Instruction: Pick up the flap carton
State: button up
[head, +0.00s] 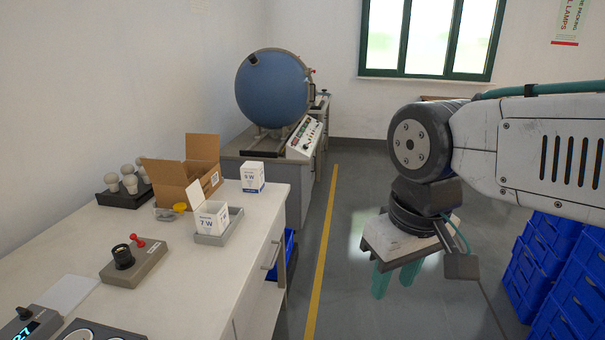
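A small white carton (211,219) marked 7 W stands with its top flap raised in a shallow grey tray (232,228) near the right edge of the white bench. A closed white carton (252,177) marked 5 W stands behind it, near the bench's far right corner. A brown cardboard box (186,179) with raised flaps stands behind the tray. My gripper (396,282) hangs over the floor to the right of the bench, well apart from all of these. Its teal fingers point down with a gap between them, and nothing shows in it.
The bench (190,291) also holds a black bulb rack (124,198), a grey socket block (137,265) with a red knob, and a yellow-topped item (180,207). A blue sphere machine (272,87) stands beyond. Blue crates (548,262) are stacked at right. The floor between is clear.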

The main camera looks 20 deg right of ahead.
aim_at(252, 180)
jog(key=z, duration=0.1)
jog(key=k, duration=0.6)
jog(key=z, duration=0.65)
jog(key=i, duration=0.55)
jog(key=z, duration=0.65)
jog(key=i, duration=1.3)
jog(key=u, duration=1.35)
jog(key=i, duration=0.95)
jog(key=u, duration=0.2)
